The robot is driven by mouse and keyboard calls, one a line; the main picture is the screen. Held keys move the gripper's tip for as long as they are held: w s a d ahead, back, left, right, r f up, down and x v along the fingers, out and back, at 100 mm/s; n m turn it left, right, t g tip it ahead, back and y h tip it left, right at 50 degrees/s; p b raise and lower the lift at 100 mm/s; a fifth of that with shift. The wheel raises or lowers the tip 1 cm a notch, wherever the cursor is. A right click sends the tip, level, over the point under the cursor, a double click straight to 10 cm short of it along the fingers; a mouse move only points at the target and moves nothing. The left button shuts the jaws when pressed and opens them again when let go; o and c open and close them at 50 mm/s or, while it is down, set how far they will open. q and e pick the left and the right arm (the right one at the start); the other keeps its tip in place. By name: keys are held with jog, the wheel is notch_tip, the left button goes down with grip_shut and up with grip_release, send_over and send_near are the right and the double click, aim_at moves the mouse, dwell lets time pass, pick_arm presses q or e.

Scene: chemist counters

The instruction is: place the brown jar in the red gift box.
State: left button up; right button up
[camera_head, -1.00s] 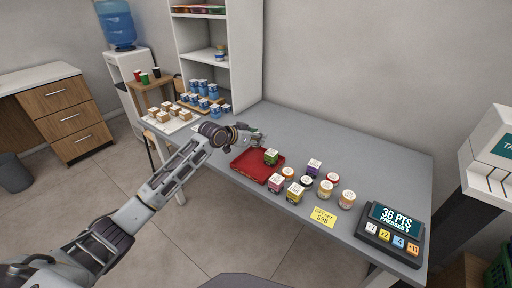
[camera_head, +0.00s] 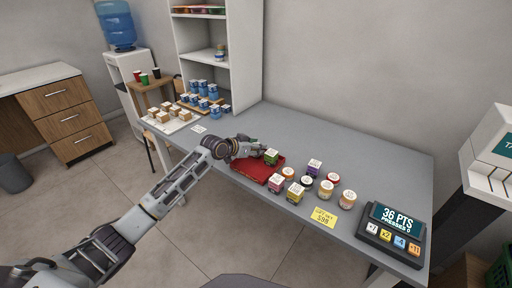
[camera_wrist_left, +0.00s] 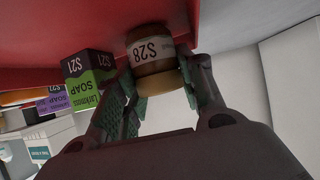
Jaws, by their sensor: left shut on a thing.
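The brown jar (camera_wrist_left: 150,68), with a white S28 label, is between the fingers of my left gripper (camera_wrist_left: 160,82) in the left wrist view. My left gripper (camera_head: 262,151) is shut on it. In the head view the gripper is over the left back part of the red gift box (camera_head: 250,168) and hides the jar. The red box also fills the top of the left wrist view (camera_wrist_left: 60,30). A green and black soap box (camera_head: 271,158) is in the red box, beside the gripper. I cannot tell whether the jar touches the box floor.
Several priced jars and small boxes (camera_head: 327,190) stand right of the red box on the grey counter (camera_head: 375,160). A yellow price card (camera_head: 323,217) and a points display (camera_head: 392,230) are near the front. Goods on trays (camera_head: 168,120) stand at the left end.

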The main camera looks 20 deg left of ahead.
pick_arm(q)
jog(key=o, duration=0.7)
jog(key=shift+o, duration=0.4)
pick_arm(e)
jog(key=shift+d, duration=0.65)
pick_arm(q)
jog(key=shift+r, duration=0.15)
pick_arm(e)
jog(key=shift+a, duration=0.15)
